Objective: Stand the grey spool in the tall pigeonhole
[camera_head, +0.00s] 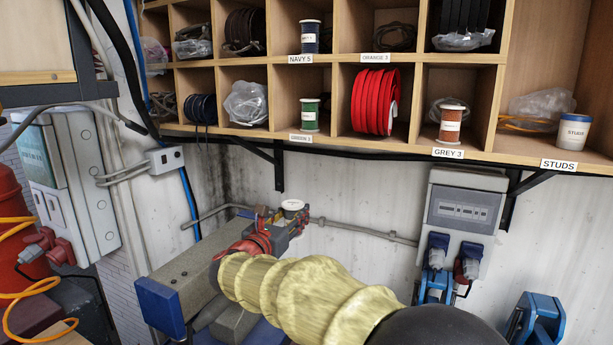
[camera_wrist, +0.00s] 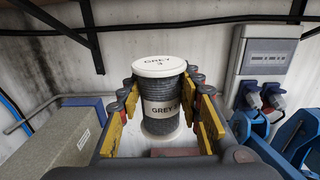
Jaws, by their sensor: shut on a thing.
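The grey spool (camera_wrist: 160,124), with grey thread, a white top and a "GREY 3" label, stands upright between the yellow pads of my gripper (camera_wrist: 165,105). My gripper is shut on it. In the head view only its white top (camera_head: 292,205) shows clearly above my gripper (camera_head: 284,218), below the shelf in front of the wall. The tall pigeonhole (camera_head: 552,55) at the right end of the shelf spans both rows. It holds a white tub labelled STUDS (camera_head: 573,134), a clear bag and an orange coil. The "GREY 3" label (camera_head: 448,153) is under the compartment left of it.
An orange-brown spool (camera_head: 452,124) stands in the compartment above the "GREY 3" label. A red coil (camera_head: 375,102) and a green spool (camera_head: 310,114) are further left. Black brackets (camera_head: 528,182) hang under the shelf. A grey socket box (camera_head: 461,208) is on the wall.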

